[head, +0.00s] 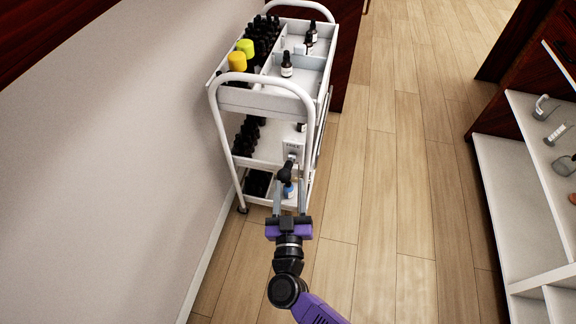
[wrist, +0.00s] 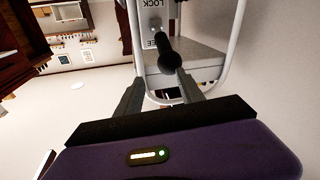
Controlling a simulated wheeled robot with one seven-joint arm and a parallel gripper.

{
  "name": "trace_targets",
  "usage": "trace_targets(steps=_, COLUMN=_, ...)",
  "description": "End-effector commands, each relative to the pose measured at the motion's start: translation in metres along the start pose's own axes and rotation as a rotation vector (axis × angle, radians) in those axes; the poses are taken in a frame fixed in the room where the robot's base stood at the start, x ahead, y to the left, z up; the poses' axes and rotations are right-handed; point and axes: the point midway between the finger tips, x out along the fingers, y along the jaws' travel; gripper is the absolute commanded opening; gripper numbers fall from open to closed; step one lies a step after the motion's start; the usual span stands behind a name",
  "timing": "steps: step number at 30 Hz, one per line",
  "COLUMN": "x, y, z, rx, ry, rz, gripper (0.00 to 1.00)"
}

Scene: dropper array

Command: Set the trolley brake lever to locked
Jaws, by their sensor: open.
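The white trolley (head: 262,102) stands against the wall. Its brake lever, black with a round knob (head: 286,172), sticks out from a pale label plate (head: 293,146) on the trolley's near end. In the wrist view the lever (wrist: 169,58) points towards me from the plate (wrist: 149,20). There LOCK appears upside down at the top, and part of another word shows beside the lever's base. My gripper (head: 290,186) is open in front of the lever. In the wrist view the knob lies just beyond and between the fingertips (wrist: 159,78), nearer the right finger. I cannot tell whether they touch.
The trolley's white tube handle (head: 222,120) frames its near end. Dark bottles (head: 287,66) and yellow-capped ones (head: 237,62) stand on top. The wall (head: 110,130) is close on the left. Wooden floor (head: 385,200) is clear to the right, up to white shelving (head: 510,210).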

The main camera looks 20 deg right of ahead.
Motion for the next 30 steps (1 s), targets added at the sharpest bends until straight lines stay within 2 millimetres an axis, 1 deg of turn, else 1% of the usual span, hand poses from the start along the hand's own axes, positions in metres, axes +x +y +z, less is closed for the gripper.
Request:
trace_targets(steps=1, x=0.008, y=-0.013, z=0.005, rx=-0.009, ry=-0.013, rz=0.013, gripper=0.45)
trace_targets(steps=3, x=0.015, y=-0.024, z=0.009, rx=-0.025, ry=-0.037, rz=0.031, gripper=0.45)
trace_targets(steps=4, x=0.019, y=-0.024, z=0.013, rx=-0.026, ry=-0.049, rz=0.046, gripper=0.45)
trace_targets(steps=7, x=0.031, y=-0.021, z=0.023, rx=-0.012, ry=-0.086, rz=0.089, gripper=0.45)
trace_targets(steps=12, x=0.043, y=-0.020, z=0.029, rx=-0.003, ry=-0.110, rz=0.115, gripper=0.45)
trace_targets(steps=14, x=0.049, y=-0.019, z=0.030, rx=-0.002, ry=-0.110, rz=0.116, gripper=0.45)
trace_targets(steps=24, x=0.098, y=-0.013, z=0.036, rx=-0.001, ry=-0.109, rz=0.115, gripper=0.45)
trace_targets(steps=27, x=0.107, y=-0.012, z=0.036, rx=-0.002, ry=-0.109, rz=0.114, gripper=0.45)
trace_targets(steps=30, x=0.112, y=-0.011, z=0.037, rx=-0.003, ry=-0.109, rz=0.113, gripper=0.45)
